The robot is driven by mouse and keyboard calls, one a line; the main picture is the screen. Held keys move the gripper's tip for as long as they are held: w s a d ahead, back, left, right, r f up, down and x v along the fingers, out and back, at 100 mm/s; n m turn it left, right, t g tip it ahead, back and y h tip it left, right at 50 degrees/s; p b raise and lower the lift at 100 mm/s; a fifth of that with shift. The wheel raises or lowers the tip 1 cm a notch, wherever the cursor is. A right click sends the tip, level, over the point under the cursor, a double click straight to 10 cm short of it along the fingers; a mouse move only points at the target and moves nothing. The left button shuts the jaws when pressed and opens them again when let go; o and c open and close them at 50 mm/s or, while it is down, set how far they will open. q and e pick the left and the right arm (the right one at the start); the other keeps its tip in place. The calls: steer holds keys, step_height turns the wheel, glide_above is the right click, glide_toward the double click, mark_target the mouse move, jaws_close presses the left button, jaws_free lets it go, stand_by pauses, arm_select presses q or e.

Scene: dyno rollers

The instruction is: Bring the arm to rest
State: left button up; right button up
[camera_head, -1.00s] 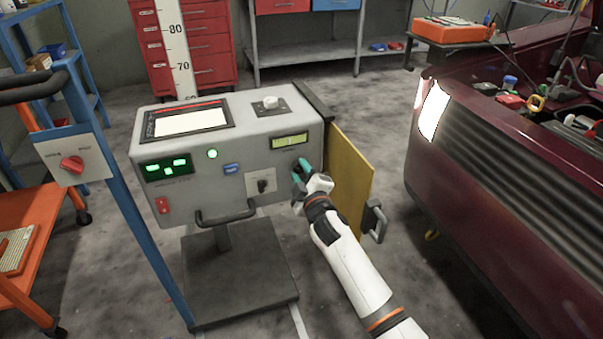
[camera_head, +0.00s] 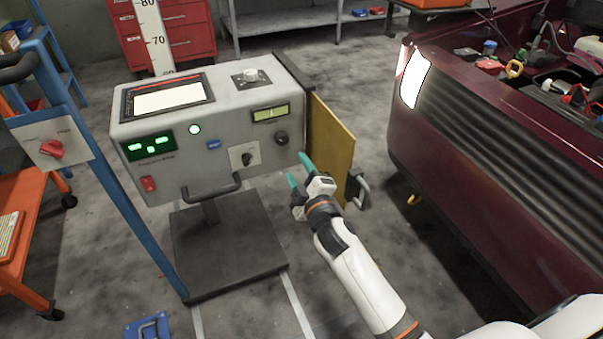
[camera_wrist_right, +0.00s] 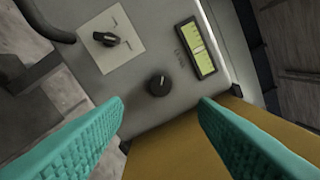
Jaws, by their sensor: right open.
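My right gripper (camera_head: 299,172) is open and empty, with teal fingers, just in front of the lower right of the grey tester box (camera_head: 185,170). In the right wrist view its two fingers (camera_wrist_right: 160,125) stand wide apart with nothing between them. Beyond them are a round black knob (camera_wrist_right: 158,84), a black selector on a white plate (camera_wrist_right: 107,40) and a yellow-green level gauge (camera_wrist_right: 197,50). The fingers look apart from the knob. The yellow door panel (camera_head: 332,140) hangs open at the box's right side. My left gripper is not in view.
A dark red car (camera_head: 490,150) with an open engine bay stands on the right. A blue post with a red rotary switch (camera_head: 50,149) and an orange cart (camera_head: 25,215) are on the left. The tester's dark base plate (camera_head: 230,250) rests on the floor. A blue object (camera_head: 148,328) lies at the bottom.

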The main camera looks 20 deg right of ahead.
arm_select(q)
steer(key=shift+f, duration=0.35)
arm_select(e)
steer(key=shift+s, duration=0.9)
